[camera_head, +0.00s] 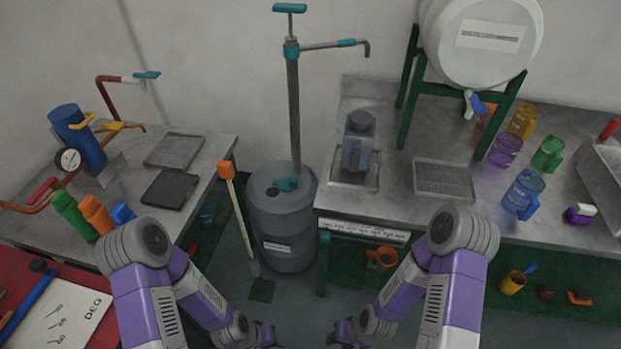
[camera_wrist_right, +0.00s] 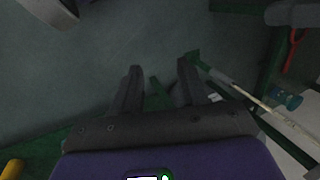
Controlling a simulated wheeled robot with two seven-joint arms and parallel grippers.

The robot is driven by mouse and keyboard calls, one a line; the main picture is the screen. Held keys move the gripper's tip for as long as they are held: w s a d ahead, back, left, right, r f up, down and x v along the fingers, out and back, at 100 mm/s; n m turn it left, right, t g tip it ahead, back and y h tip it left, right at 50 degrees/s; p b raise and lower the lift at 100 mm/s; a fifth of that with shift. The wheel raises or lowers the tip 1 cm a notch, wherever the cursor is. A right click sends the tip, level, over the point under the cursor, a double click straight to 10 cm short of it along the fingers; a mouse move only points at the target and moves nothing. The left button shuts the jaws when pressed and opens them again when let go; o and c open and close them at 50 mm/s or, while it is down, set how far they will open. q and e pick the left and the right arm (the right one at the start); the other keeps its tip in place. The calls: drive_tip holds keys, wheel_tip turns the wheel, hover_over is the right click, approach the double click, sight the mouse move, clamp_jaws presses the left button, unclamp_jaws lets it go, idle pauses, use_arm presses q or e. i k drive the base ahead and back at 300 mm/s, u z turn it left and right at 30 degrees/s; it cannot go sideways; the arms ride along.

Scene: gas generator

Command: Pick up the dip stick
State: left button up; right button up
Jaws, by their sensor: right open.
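The dip stick (camera_head: 240,210) is a long pale rod with an orange top. It stands slightly tilted in front of the grey drum (camera_head: 283,225), its lower end at a small green foot on the floor. A pale rod with a green end, which looks like it, shows in the right wrist view (camera_wrist_right: 250,98), to the right of my fingers. My right gripper (camera_head: 338,332) is low at the bottom centre, open and empty, apart from the stick.
A tall pump (camera_head: 293,100) rises from the drum. A left bench (camera_head: 215,150) holds trays, a blue cylinder and coloured bottles. A right bench (camera_head: 395,150) holds a grey device, a white tank on a green stand and coloured jugs.

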sight(225, 169)
drive_tip(key=i, duration=0.85)
